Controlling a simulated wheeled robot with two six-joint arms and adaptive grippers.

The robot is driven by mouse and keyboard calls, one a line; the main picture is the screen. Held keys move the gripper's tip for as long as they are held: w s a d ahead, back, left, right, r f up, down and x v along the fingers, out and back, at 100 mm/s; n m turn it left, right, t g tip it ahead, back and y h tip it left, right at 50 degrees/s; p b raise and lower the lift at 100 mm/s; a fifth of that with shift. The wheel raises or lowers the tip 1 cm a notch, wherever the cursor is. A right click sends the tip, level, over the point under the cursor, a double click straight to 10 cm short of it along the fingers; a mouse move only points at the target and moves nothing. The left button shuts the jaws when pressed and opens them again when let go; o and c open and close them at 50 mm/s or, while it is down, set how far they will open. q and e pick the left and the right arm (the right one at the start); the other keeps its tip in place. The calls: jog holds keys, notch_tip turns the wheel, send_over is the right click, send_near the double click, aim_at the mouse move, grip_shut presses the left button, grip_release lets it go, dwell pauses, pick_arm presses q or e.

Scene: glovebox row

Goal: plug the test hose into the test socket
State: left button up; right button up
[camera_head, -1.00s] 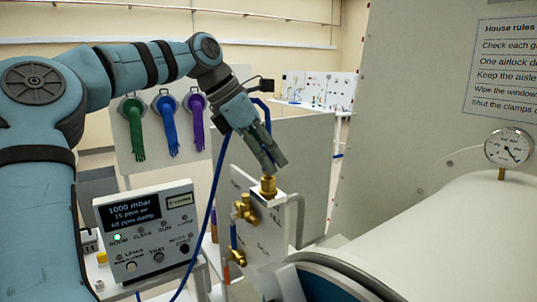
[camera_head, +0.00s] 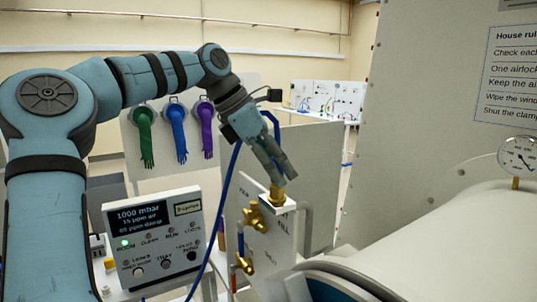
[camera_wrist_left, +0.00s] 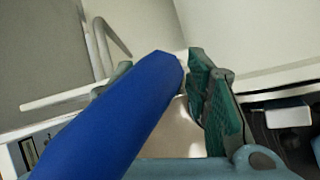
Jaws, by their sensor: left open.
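My left gripper (camera_head: 277,178) points down, open, with its fingertips just above and around a brass fitting (camera_head: 277,194) on a small white bracket at the top of the valve panel. I cannot tell how much of this brass is test socket and how much hose end. The blue test hose (camera_head: 272,122) arches beside the gripper and hangs down past the control box. In the left wrist view the hose (camera_wrist_left: 125,110) runs large between the finger pads (camera_wrist_left: 215,100) and hides one finger and its own tip. My right gripper is out of view.
The valve panel carries brass valves (camera_head: 253,216) below the bracket. A control box (camera_head: 155,240) with a lit display stands to the left. A large white cylinder (camera_head: 450,240) with a pressure gauge (camera_head: 517,156) fills the right. Green, blue and purple gloves hang behind.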

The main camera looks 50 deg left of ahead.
pick_arm(q)
jog(key=v, duration=1.1)
jog(key=shift+r, duration=0.15)
jog(key=shift+a, duration=0.15)
